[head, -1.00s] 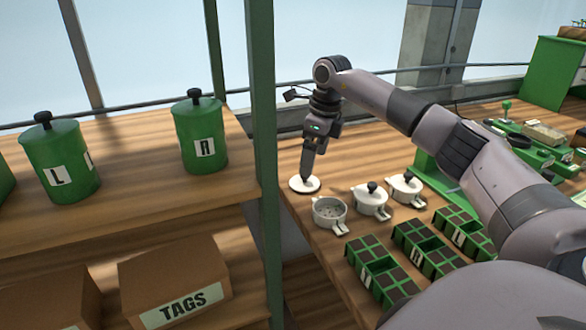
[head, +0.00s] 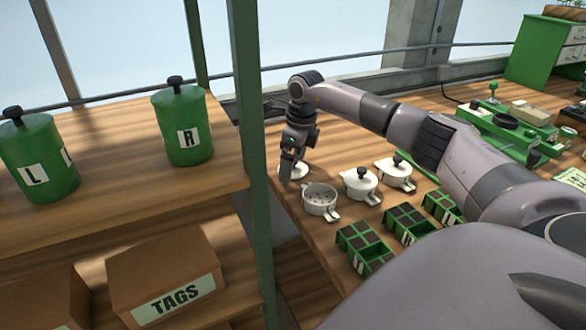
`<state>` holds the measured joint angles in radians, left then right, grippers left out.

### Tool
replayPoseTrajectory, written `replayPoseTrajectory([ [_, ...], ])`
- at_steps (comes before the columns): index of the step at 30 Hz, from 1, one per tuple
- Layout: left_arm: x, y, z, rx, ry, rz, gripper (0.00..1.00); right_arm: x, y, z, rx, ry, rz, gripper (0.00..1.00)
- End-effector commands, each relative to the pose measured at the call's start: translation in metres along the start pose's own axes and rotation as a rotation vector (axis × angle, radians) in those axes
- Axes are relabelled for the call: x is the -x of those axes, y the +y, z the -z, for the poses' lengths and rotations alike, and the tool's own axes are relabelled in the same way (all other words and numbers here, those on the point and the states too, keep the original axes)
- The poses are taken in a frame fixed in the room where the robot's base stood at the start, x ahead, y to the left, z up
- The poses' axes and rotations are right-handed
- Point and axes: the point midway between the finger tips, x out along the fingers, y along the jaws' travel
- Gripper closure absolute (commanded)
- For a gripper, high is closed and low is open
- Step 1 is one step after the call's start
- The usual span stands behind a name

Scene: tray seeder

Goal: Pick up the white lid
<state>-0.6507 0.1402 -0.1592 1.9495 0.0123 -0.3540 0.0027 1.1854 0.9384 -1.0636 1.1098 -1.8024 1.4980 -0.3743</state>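The white lid (head: 301,171) lies flat on the wooden bench near its left edge, behind the open white pot (head: 320,200). My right gripper (head: 288,178) points down in front of the lid and covers its middle and left part, so a knob cannot be seen. Its fingers look close together, but their gap and any contact with the lid are unclear. My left gripper is not in view.
Two lidded white pots (head: 360,186) (head: 395,174) stand right of the open pot. Green seed trays (head: 365,248) lie in front. A green post (head: 250,150) and a shelf with green canisters (head: 186,130) stand left.

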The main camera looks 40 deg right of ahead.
Motion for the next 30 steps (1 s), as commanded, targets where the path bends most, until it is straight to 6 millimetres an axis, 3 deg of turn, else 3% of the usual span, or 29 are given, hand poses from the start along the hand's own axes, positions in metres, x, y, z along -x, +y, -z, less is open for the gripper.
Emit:
replayPoseTrajectory([
  [1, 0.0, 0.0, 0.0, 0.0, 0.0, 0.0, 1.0, 0.0, 0.0, 0.0, 0.0, 0.0, 0.0, 0.0],
  [2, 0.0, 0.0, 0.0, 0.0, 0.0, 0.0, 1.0, 0.0, 0.0, 0.0, 0.0, 0.0, 0.0, 0.06],
  [6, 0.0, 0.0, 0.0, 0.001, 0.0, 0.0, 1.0, 0.001, 0.0, 0.0, 0.0, 0.0, 0.0, 0.47],
  [20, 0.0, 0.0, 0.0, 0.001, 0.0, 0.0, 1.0, 0.011, 0.0, -0.002, 0.0, -0.002, 0.001, 0.47],
  [26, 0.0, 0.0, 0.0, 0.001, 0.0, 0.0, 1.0, 0.041, -0.001, -0.007, 0.001, -0.005, 0.002, 0.47],
  [30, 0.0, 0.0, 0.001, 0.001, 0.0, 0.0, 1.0, 0.075, -0.001, -0.013, 0.001, -0.007, 0.002, 0.47],
])
